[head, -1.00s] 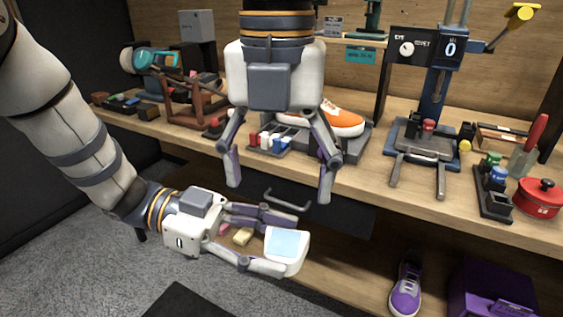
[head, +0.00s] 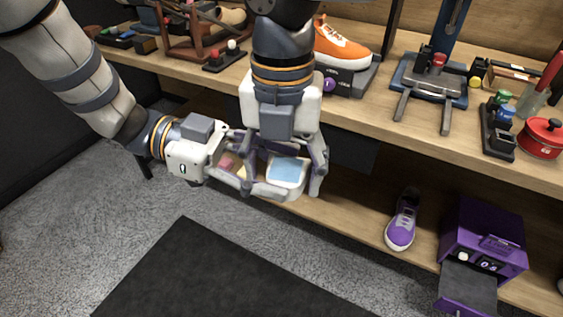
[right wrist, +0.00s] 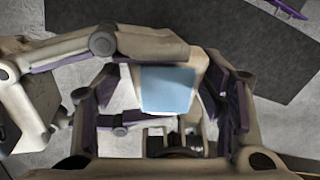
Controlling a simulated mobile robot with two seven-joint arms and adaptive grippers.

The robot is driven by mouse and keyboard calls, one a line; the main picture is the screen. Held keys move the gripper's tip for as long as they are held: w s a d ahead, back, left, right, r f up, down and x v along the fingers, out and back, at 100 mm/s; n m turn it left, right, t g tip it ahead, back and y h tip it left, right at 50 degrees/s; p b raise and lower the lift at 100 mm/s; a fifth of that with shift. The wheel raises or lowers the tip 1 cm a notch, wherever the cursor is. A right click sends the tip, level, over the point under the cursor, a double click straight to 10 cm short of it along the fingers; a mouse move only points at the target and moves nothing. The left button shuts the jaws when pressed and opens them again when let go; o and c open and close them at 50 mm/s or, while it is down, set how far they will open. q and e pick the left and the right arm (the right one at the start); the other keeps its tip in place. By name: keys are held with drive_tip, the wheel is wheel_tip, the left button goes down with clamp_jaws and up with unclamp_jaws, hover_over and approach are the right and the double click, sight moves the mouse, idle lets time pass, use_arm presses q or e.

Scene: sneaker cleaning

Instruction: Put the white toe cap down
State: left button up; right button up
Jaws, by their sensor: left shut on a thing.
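The white toe cap (head: 287,178) is a small white block with a light blue face. My left gripper (head: 268,172) reaches in from the left and is shut on it, holding it in front of the workbench above the lower shelf. My right gripper (head: 282,186) hangs down from above with its fingers apart, one on each side of the toe cap. In the right wrist view, the toe cap (right wrist: 168,90) sits between the right gripper's fingers (right wrist: 165,100), with a gap on the left side. The right finger is close to the cap; contact cannot be told.
The upper bench holds an orange sneaker (head: 342,45), a blue stand (head: 430,85), a bottle rack (head: 497,128) and a red pot (head: 541,137). The lower shelf holds a purple sneaker (head: 403,220) and a purple box (head: 484,240). A dark mat (head: 220,275) lies on the floor.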

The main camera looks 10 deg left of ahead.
use_arm(q)
drive_tip(key=shift+d+r, duration=0.1)
use_arm(e)
drive_tip(key=shift+a, duration=0.2)
drive_tip(key=c, duration=0.6)
use_arm(q)
drive_tip(key=o, duration=1.3)
